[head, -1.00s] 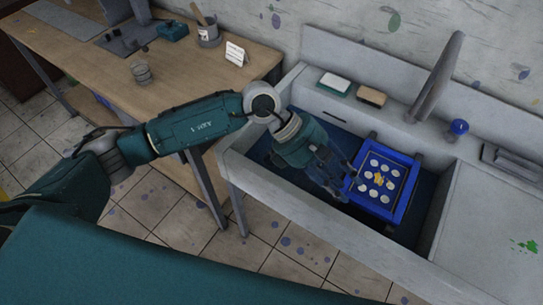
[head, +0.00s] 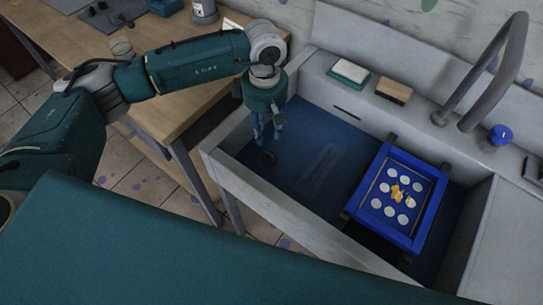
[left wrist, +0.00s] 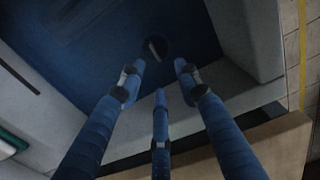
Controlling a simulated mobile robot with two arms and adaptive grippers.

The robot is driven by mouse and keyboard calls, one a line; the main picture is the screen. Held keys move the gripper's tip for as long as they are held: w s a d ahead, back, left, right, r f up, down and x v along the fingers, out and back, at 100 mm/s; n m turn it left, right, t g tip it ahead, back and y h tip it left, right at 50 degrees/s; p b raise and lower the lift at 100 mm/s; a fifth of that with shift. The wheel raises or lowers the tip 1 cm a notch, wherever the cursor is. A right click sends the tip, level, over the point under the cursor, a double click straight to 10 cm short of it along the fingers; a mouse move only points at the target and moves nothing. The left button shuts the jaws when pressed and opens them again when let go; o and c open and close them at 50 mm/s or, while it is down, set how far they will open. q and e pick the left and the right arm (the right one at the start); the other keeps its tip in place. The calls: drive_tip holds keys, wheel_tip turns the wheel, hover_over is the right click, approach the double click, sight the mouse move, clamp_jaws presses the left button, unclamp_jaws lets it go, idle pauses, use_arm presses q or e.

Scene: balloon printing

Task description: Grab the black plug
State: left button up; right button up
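The black plug (head: 268,157) is a small dark round piece low in the left part of the blue-floored sink (head: 330,125). In the left wrist view the plug (left wrist: 155,47) lies just beyond my fingertips. My left gripper (head: 266,136) points down over the left end of the sink, right above the plug in the head view. Its three blue fingers (left wrist: 160,75) are spread with nothing between them. I cannot tell the exact gap between the fingertips and the plug. My right gripper is not in view.
A blue frame (head: 432,205) with white discs and a yellow shape sits across the sink's right part. The sink's front wall (head: 285,215) and back ledge hem the basin. A faucet (head: 490,75), sponge (head: 349,71) and brush (head: 394,90) are behind. A wooden table (head: 190,85) stands left.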

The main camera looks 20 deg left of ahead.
use_arm(q)
drive_tip(key=b, duration=0.3)
approach(270, 157)
drive_tip(key=shift+s+a+f, duration=0.25)
drive_tip(key=shift+s, duration=0.15)
drive_tip(key=shift+w+f, duration=0.1)
drive_tip(key=shift+f, duration=0.45)
drive_tip(key=f, duration=0.1)
drive_tip(key=f+b, duration=0.1)
drive_tip(key=f, duration=0.1)
drive_tip(key=f+b, duration=0.1)
drive_tip(key=shift+w+d+f, duration=0.3)
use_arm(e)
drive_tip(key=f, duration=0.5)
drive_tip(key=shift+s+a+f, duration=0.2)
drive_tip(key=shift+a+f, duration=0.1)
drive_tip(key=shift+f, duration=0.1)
use_arm(q)
drive_tip(key=shift+r, duration=0.1)
drive_tip(key=shift+c, duration=0.2)
clamp_jaws()
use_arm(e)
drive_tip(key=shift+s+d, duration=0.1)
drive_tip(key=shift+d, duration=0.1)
